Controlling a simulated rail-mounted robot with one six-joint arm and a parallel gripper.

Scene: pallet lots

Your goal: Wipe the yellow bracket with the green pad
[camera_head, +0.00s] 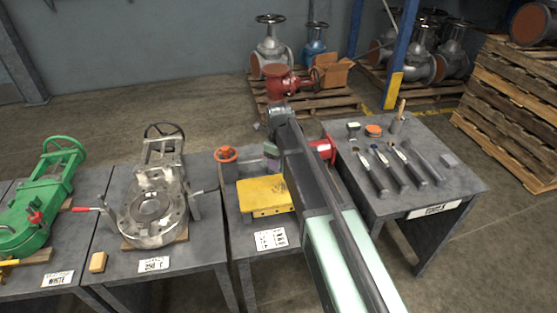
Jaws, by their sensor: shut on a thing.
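I cannot pick out the green pad for certain. Contact between pad and bracket cannot be seen.
An orange handwheel (226,154) stands behind the bracket, and a red flange (323,149) shows right of my arm. The right table (455,187) holds several tools and small blocks. Left tables carry a grey valve (152,207) and a green valve (42,203). Pallets stand behind.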

